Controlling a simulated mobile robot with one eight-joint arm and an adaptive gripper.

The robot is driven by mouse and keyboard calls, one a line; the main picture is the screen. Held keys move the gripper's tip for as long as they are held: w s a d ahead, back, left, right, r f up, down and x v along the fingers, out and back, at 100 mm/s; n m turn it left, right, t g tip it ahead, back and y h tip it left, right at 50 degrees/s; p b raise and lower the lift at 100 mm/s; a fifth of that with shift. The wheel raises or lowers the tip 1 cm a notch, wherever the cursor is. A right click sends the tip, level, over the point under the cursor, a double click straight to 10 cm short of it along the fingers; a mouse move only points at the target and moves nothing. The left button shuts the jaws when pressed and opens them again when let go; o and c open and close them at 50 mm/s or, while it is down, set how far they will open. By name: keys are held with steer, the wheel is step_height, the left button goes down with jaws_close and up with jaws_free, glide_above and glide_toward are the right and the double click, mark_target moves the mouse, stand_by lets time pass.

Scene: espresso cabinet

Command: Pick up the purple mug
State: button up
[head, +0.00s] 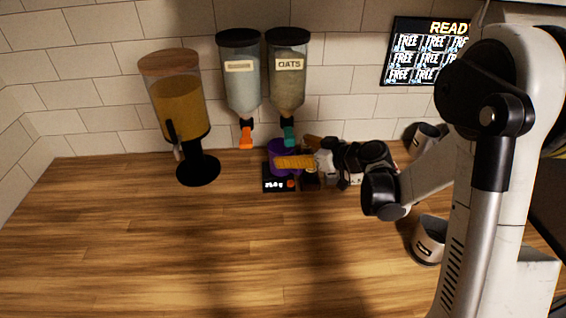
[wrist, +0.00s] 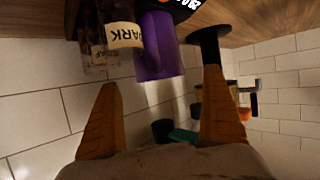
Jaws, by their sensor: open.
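The purple mug (head: 283,146) stands on a small black scale (head: 271,187) with a lit display, beneath the teal-tipped oats dispenser. My gripper (head: 277,162) is in front of the mug in the head view, its yellow fingers pointing left and covering part of it. In the wrist view, turned upside down, the mug (wrist: 161,50) appears beyond the gap between the two spread fingers of my gripper (wrist: 160,92). The gap between the fingers looks empty. I cannot tell whether a finger touches the mug.
A jar labelled DARK (wrist: 124,36) stands close beside the mug. The oats dispenser (head: 288,80) and a pale-filled dispenser (head: 240,80) hang above. A juice dispenser (head: 180,105) stands left. The front counter (head: 180,250) is clear.

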mark_target(272, 147)
steer(key=b+x, duration=0.1)
steer(key=x, duration=0.3)
steer(key=shift+w+a+f, duration=0.1)
steer(key=shift+w+a, duration=0.15)
steer(key=c, duration=1.5)
